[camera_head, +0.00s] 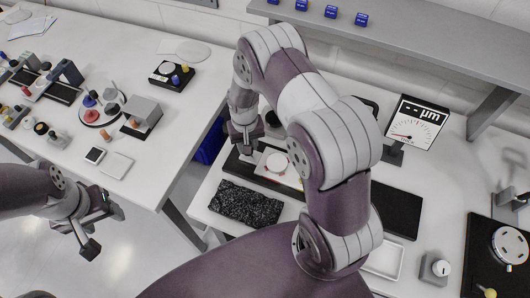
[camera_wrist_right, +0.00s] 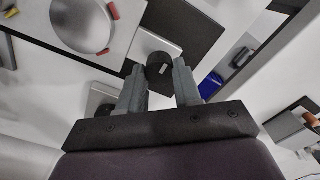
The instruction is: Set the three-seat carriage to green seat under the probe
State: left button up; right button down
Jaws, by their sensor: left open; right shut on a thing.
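A pale plate with a round disc and red marks (camera_head: 278,166), which looks like part of the carriage, sits on a black rail (camera_head: 236,164) on the right-hand bench. My right arm hides much of it; I make out no green seat and no probe. My right gripper (camera_head: 247,146) is at the left part of this fixture. In the right wrist view its fingers (camera_wrist_right: 160,85) stand on either side of a dark round knob (camera_wrist_right: 159,66) on a silver plate, shut on it. A grey disc with red tabs (camera_wrist_right: 84,22) lies beyond. My left gripper (camera_head: 90,226) is open and empty, over the floor.
A gauge reading in µm (camera_head: 416,124) stands behind my right arm. A black speckled pad (camera_head: 245,203) lies in front of the rail. The left table (camera_head: 150,75) holds several small parts. A gap separates the benches.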

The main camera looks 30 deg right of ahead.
jog(key=w+a+b, duration=0.1)
jog(key=w+a, duration=0.2)
jog(key=shift+w+a, duration=0.15)
jog(key=shift+w, duration=0.25)
jog(key=shift+r, duration=0.1)
pick_arm(q)
notch_tip(320, 180, down, 2)
pick_arm(e)
jog(key=c, duration=0.8)
grip_release()
pick_arm(q)
jog(key=shift+a, duration=0.25)
pick_arm(e)
jog(key=shift+a, duration=0.1)
jog(key=shift+r, duration=0.15)
pick_arm(q)
notch_tip(320, 180, down, 4)
jog(key=b, duration=0.3)
jog(key=shift+d+r+b, duration=0.1)
jog(key=shift+r+b, duration=0.15)
jog(key=shift+b, duration=0.05)
pick_arm(e)
notch_tip(320, 180, up, 12)
jog(key=shift+r, duration=0.2)
